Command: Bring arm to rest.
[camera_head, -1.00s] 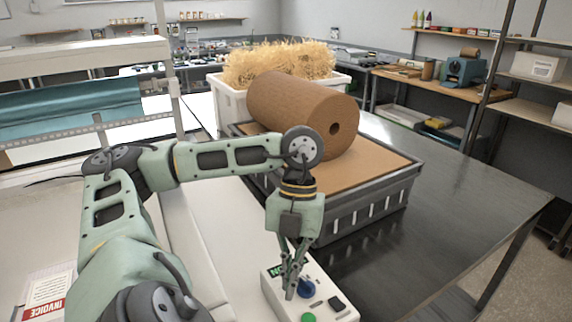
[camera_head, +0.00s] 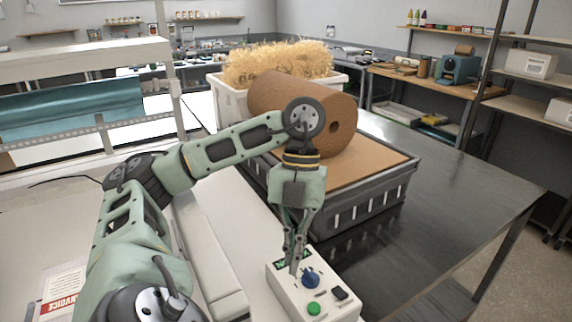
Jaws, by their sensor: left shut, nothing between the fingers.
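My left arm comes in from the left and bends down at the wrist. My left gripper (camera_head: 294,268) points downward, shut and empty, just above the back left part of a white control box (camera_head: 290,299). The box has a blue knob (camera_head: 310,278), a green button (camera_head: 313,308) and a black switch (camera_head: 340,293). The fingertips are beside the knob, on its left; I cannot tell whether they touch the box. The fingers partly cover the box's green display. My right gripper is not in view.
A brown paper roll (camera_head: 300,110) lies on a cardboard-topped grey crate (camera_head: 370,200) behind the wrist. A white bin (camera_head: 232,103) of shredded paper stands farther back. The dark metal table (camera_head: 450,190) is clear at right. An invoice sheet (camera_head: 62,290) lies at lower left.

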